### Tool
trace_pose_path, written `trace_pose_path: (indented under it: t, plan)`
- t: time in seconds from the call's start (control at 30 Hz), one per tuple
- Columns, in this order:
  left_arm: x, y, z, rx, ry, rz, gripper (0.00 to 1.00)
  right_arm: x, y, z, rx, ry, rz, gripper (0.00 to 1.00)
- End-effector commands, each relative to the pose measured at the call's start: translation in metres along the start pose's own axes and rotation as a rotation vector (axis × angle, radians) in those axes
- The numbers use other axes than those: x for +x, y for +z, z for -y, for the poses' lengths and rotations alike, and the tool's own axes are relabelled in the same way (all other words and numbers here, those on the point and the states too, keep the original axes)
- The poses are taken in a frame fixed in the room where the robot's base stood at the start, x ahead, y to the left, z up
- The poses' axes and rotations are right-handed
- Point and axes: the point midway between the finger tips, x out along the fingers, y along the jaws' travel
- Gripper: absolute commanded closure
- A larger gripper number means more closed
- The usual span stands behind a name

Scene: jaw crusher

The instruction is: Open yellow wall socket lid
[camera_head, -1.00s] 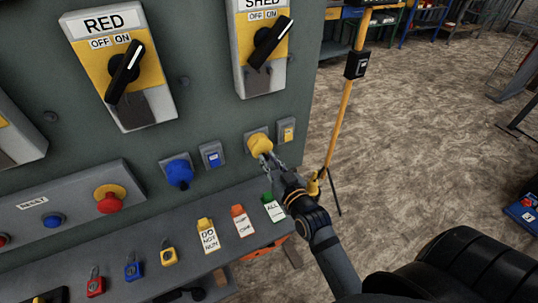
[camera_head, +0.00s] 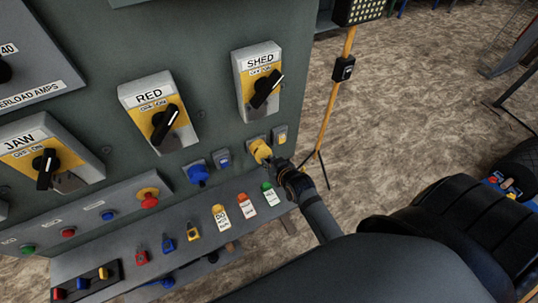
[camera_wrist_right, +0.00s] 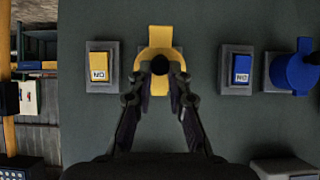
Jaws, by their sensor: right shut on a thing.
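The yellow wall socket (camera_head: 259,149) is on the grey-green cabinet face, at the centre of the head view. In the right wrist view, the yellow socket (camera_wrist_right: 158,37) is straight ahead, with a dark round shape at its middle. My right gripper (camera_head: 272,161) is at the socket. In the right wrist view, the right gripper (camera_wrist_right: 160,78) has its fingers converging on the yellow lid (camera_wrist_right: 176,88), part of which shows between them. It is shut on the lid. The fingertips partly hide the socket, and I cannot tell how far the lid is open. My left gripper is not in view.
A blue socket (camera_head: 197,173) and small switch boxes flank the yellow socket. Rotary switches are above. A sloping shelf (camera_head: 120,248) with padlocks and tags juts out below. A yellow stand (camera_head: 335,110) is to the right, beside open floor.

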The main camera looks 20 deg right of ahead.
Motion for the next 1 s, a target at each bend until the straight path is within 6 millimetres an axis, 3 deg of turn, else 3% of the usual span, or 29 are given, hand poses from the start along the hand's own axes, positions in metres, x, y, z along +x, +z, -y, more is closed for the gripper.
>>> trace_pose_path:
  t: [0.1, 0.5, 0.53, 0.7, 1.0]
  plan:
    - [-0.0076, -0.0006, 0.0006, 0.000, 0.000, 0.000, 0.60, -0.0015, -0.0031, 0.0000, 0.000, 0.000, 0.013, 1.00]
    - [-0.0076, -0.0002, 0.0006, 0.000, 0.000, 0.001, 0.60, -0.0005, -0.0017, 0.0000, 0.000, 0.000, 0.019, 1.00]
    - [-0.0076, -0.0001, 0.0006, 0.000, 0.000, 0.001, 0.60, -0.0005, -0.0017, 0.0000, 0.000, 0.000, 0.019, 0.81]
    - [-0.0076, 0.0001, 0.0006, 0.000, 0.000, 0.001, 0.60, -0.0006, -0.0016, 0.0000, 0.000, 0.000, 0.019, 0.59]
    - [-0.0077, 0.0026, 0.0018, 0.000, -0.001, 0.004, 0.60, -0.0024, -0.0010, 0.0000, 0.000, 0.000, 0.020, 0.59]
